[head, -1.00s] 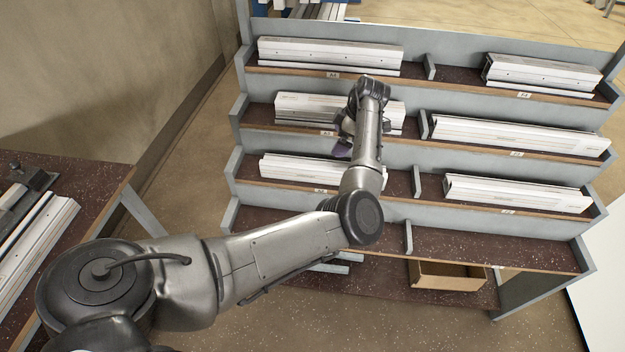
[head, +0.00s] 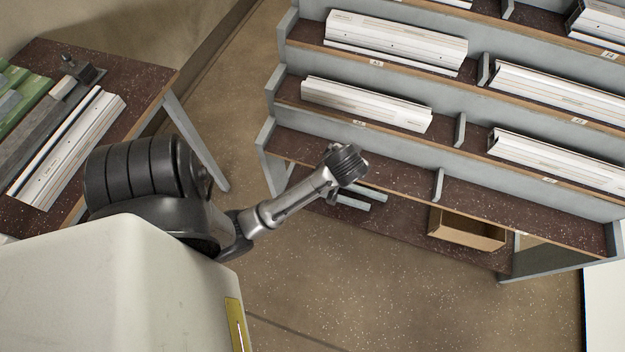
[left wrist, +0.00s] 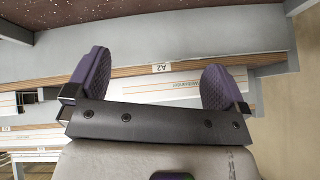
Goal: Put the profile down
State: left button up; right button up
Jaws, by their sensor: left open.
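My left gripper (left wrist: 157,76) shows in the left wrist view with its two purple pads wide apart. Nothing is held between them. A white profile (left wrist: 180,88) with printed lettering lies beyond the pads, below a wooden shelf edge labelled A2 (left wrist: 161,68); whether a pad touches it cannot be told. In the head view, white profiles lie on the rack tiers, one on the lower left tier (head: 366,103) and one above it (head: 396,42). My left arm shows there, but its gripper does not. My right gripper is in neither view.
A bench (head: 150,85) at left carries a white profile (head: 70,150), green and grey bars and a dark clamp-like fitting (head: 82,70). The rack's lowest sloping tier (head: 400,175) looks bare. A cardboard box (head: 465,230) sits beneath it. Floor in front is clear.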

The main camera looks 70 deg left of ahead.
pick_arm(q)
jog(key=s+d+f+m+h, duration=0.3)
jog(key=s+d+m+h, duration=0.3)
jog(key=s+d, duration=0.9)
jog(key=d+m, duration=0.3)
jog(key=shift+s+f+m, duration=0.15)
jog(key=shift+s+m, duration=0.05)
jog(key=shift+m, duration=0.2)
jog(key=shift+d, duration=0.1)
notch_tip(320, 180, up, 44)
jog(key=p, duration=4.4)
jog(key=shift+f, duration=0.1)
